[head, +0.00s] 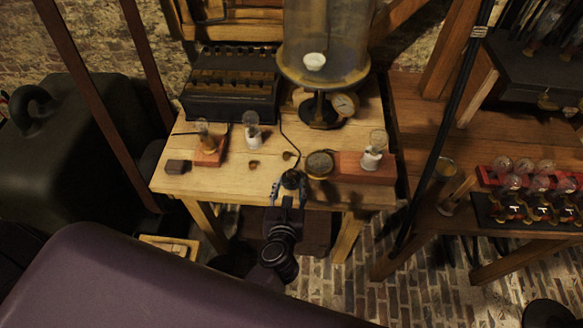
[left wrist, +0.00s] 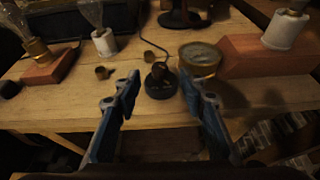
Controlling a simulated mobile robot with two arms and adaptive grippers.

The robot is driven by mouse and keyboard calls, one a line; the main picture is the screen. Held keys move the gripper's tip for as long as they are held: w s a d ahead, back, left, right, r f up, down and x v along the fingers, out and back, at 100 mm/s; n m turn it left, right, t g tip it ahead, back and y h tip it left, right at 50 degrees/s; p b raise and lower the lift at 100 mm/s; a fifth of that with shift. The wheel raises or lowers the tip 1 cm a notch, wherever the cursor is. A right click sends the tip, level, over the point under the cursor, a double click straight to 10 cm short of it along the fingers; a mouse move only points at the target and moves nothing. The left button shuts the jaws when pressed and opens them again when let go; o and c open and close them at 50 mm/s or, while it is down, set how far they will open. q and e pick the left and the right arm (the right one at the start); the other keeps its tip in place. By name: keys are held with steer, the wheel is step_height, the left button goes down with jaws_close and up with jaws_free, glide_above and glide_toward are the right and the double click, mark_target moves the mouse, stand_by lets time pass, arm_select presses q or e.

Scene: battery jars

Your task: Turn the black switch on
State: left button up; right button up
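The black switch (head: 292,179) is a small round dark base with a knob on top, near the front edge of the wooden table, with a thin cable running back from it. It also shows in the left wrist view (left wrist: 160,82), between and just beyond the fingertips. My left gripper (head: 289,196) is open with blue-grey fingers. In the left wrist view its fingers (left wrist: 159,84) stand apart on either side of the switch, and I see no clear contact. The switch's on or off position is too dark to tell. My right gripper is not in view.
A round brass gauge (head: 320,164) lies close to the right of the switch, beside a red block with a bulb (head: 372,152). Small brass pieces (head: 254,164) lie to the left. A glass jar apparatus (head: 325,50) and black battery box (head: 230,85) stand behind.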

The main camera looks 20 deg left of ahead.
mark_target(291, 172)
arm_select(q)
steer(key=shift+x, duration=3.9)
steer(key=shift+c, duration=0.5)
steer(key=shift+a, duration=0.1)
jaws_close()
